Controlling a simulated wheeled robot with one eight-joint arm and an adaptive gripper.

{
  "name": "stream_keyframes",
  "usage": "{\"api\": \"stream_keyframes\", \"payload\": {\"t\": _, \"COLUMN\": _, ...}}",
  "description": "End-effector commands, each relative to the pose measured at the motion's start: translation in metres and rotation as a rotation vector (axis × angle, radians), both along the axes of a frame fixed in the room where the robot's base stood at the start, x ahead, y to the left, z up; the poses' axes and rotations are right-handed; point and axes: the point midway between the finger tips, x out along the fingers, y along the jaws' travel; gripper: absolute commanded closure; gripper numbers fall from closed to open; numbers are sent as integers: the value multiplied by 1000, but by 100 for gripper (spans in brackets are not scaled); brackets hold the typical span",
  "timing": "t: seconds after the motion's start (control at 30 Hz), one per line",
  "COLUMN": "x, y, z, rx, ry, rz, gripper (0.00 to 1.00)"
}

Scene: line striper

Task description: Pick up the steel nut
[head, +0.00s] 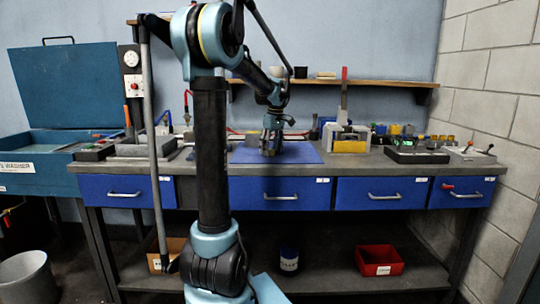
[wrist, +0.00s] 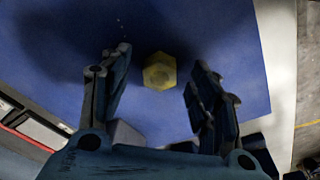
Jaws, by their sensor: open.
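A hex-shaped nut (wrist: 160,71) with a yellowish, brass-like colour lies on the blue mat (wrist: 225,45) in the wrist view. I cannot make out a hole in it, and no steel-coloured nut is clear to me. My gripper (wrist: 160,57) is open, with one finger on each side of the nut in the picture and bare mat showing between nut and fingers. In the head view my gripper (head: 270,150) points down over the blue mat (head: 308,154) on the bench. The nut cannot be made out there. The exact height of the fingertips above the mat is unclear.
The grey workbench (head: 375,163) has blue drawers below. A yellow-and-white block holder (head: 348,140) stands right of the mat, and a black tray (head: 417,150) lies further right. A grey tray (head: 145,146) stands left. A wooden shelf (head: 375,83) hangs behind.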

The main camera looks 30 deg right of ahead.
Motion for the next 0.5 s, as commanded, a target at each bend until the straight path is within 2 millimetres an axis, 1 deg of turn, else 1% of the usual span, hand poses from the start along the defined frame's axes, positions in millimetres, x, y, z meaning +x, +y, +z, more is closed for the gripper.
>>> {"api": "stream_keyframes", "payload": {"t": 0.17, "x": 0, "y": 0, "z": 0, "rx": 0, "ry": 0, "rz": 0, "gripper": 44}}
{"api": "stream_keyframes", "payload": {"t": 0.2, "x": 0, "y": 0, "z": 0, "rx": 0, "ry": 0, "rz": 0, "gripper": 48}}
{"api": "stream_keyframes", "payload": {"t": 0.27, "x": 0, "y": 0, "z": 0, "rx": 0, "ry": 0, "rz": 0, "gripper": 62}}
{"api": "stream_keyframes", "payload": {"t": 0.3, "x": 0, "y": 0, "z": 0, "rx": 0, "ry": 0, "rz": 0, "gripper": 71}}
{"api": "stream_keyframes", "payload": {"t": 0.37, "x": 0, "y": 0, "z": 0, "rx": 0, "ry": 0, "rz": 0, "gripper": 85}}
{"api": "stream_keyframes", "payload": {"t": 0.4, "x": 0, "y": 0, "z": 0, "rx": 0, "ry": 0, "rz": 0, "gripper": 94}}
{"api": "stream_keyframes", "payload": {"t": 0.5, "x": 0, "y": 0, "z": 0, "rx": 0, "ry": 0, "rz": 0, "gripper": 94}}
